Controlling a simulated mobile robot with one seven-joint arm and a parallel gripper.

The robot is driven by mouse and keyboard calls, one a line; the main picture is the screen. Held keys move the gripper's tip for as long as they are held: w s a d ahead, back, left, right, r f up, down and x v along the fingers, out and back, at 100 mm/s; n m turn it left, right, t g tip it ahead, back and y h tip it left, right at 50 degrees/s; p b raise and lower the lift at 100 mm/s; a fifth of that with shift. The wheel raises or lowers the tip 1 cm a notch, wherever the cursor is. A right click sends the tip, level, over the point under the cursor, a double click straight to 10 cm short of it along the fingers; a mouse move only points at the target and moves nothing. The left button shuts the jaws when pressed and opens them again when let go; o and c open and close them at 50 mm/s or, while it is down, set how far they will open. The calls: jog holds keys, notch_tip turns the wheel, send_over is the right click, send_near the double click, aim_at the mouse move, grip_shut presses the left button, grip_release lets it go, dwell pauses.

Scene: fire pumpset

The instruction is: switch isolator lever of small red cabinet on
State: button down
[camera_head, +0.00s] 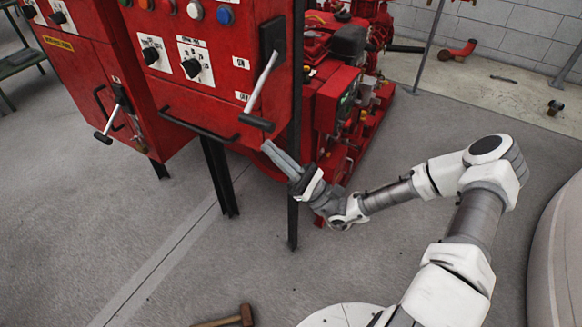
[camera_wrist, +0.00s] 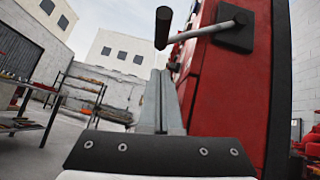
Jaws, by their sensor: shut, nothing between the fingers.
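A red cabinet (camera_head: 215,75) on dark legs carries a side-mounted isolator lever (camera_head: 263,80) with a silver rod and black grip. The rod slants down from a black plate, the grip low beside the lower white label. My gripper (camera_head: 268,147) is shut and empty just below the grip, fingers pointing up and left. In the wrist view the shut fingers (camera_wrist: 160,78) end just under the black grip (camera_wrist: 163,28); I cannot tell whether they touch. A second red cabinet (camera_head: 75,85) at left has its own lever (camera_head: 113,115), also hanging down. I cannot tell which cabinet is the small one.
A black bar handle (camera_head: 200,128) crosses the right cabinet's lower front. A red engine pumpset (camera_head: 345,90) stands right behind it. A dark post (camera_head: 293,190) stands beside my gripper. A hammer-like tool (camera_head: 235,318) lies on the floor. Open floor (camera_head: 120,230) lies at left.

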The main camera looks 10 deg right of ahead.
jog(key=r, duration=0.2)
jog(key=a+r, duration=0.1)
jog(key=r, duration=0.1)
jog(key=shift+s+r, duration=0.15)
jog(key=shift+r, duration=0.1)
jog(key=shift+r, duration=0.1)
